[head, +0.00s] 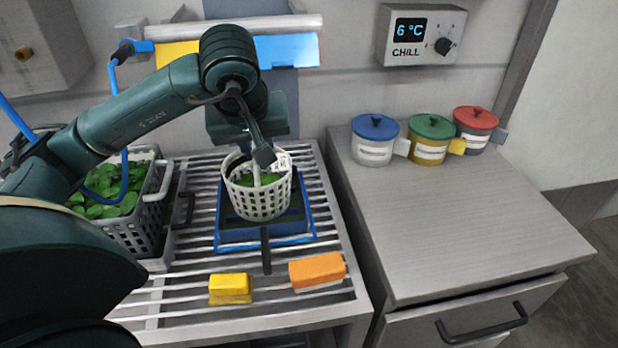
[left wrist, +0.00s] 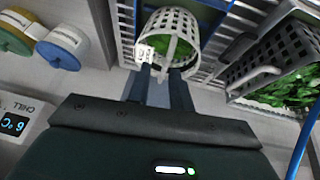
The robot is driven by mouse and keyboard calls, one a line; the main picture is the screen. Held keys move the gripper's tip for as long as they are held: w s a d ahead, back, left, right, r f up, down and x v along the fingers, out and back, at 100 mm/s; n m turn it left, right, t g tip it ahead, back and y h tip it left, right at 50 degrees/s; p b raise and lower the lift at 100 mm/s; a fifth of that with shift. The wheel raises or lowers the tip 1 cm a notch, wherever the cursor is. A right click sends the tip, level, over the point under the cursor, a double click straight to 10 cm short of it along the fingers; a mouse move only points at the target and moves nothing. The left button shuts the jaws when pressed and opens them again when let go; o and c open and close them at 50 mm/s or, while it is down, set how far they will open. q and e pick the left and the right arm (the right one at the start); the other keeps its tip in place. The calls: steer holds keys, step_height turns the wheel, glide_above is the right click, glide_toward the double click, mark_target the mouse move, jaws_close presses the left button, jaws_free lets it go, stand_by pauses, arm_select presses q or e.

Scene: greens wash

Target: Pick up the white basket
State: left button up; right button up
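The white basket (head: 258,193), a round perforated tub with green leaves and a white handle, sits upright in a blue tray on the slatted rack. My left gripper (head: 258,155) is above it, pointing down at the handle. In the left wrist view, the fingers of my left gripper (left wrist: 163,72) are apart, with the handle close to their tips. The white basket (left wrist: 168,32) shows just beyond them there. Contact between fingers and handle cannot be made out. My right gripper is not in view.
The blue tray (head: 265,232) stands on the slatted rack (head: 180,290). A grey crate of greens (head: 155,212) is at left. Yellow (head: 230,288) and orange (head: 317,271) blocks lie in front. Blue- (head: 375,142), green- (head: 430,140) and red-lidded (head: 475,130) jars line the right counter, otherwise clear.

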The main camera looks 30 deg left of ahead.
arm_select(q)
steer(key=a+r+y, duration=0.1)
steer(key=a+r, duration=0.1)
glide_above(259, 178)
steer(key=w+a, duration=0.2)
steer(key=a, duration=0.1)
steer(key=shift+y, duration=0.4)
steer(key=f, duration=0.6)
steer(key=shift+s+d+b, duration=0.1)
steer(key=shift+d+b, duration=0.1)
steer(key=shift+b, duration=0.1)
steer(key=shift+t, duration=0.3)
steer(key=shift+x, duration=2.9)
steer(key=shift+d, duration=0.15)
steer(key=shift+c, duration=0.4)
jaws_close()
steer(key=shift+r, duration=0.1)
